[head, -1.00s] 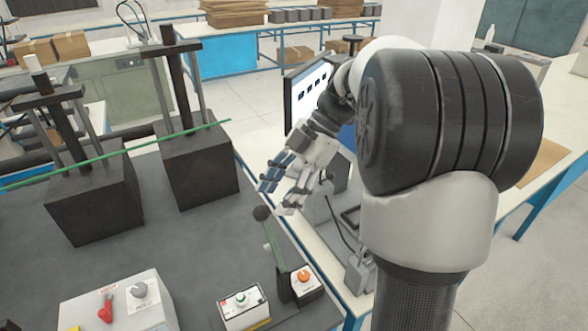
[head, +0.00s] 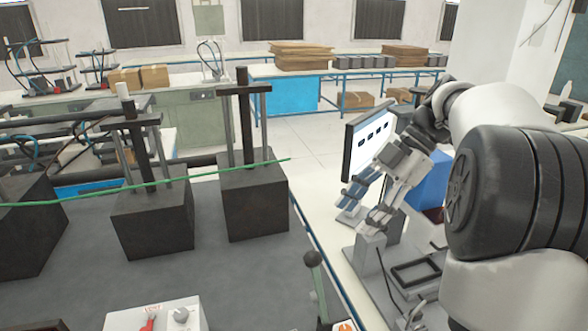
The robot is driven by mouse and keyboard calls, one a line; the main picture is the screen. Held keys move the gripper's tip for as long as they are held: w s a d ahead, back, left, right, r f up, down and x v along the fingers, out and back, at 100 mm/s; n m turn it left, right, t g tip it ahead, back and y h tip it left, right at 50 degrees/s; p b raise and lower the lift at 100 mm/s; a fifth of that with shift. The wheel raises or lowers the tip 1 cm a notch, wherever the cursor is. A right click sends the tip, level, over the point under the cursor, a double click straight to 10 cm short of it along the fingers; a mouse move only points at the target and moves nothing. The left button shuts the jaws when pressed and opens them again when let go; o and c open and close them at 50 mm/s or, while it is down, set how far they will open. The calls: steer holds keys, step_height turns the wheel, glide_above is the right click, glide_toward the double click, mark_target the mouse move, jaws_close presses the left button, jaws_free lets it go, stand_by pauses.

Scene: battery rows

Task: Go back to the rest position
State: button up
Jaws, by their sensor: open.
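My gripper (head: 366,205) is on the right side of the head view, at the end of my bent arm. Its fingers point down and to the left, spread apart, with nothing between them. It hangs above the white bench strip, in front of the lower part of a monitor (head: 368,138). Part of my arm covers the right side of the view.
Dark battery blocks (head: 253,208) with posts stand on the grey table (head: 225,272) to the left, under a green rod (head: 150,184). A lever with a dark knob (head: 312,258) stands near my gripper. A control box (head: 155,316) sits at the front.

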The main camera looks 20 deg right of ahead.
steer(key=shift+a, duration=0.1)
steer(key=s+a+f+m+h+b, duration=0.3)
steer(key=s+a+f+m+h, duration=0.15)
steer(key=s+a+m, duration=0.55)
steer(key=s+a+f+m+t+h+b, duration=0.1)
steer(key=s+a+f+m+t, duration=0.3)
steer(key=s+f+m, duration=0.4)
steer(key=shift+s+a+f+m+h, duration=0.25)
steer(key=shift+m+h, duration=0.35)
steer(key=shift+h, duration=0.25)
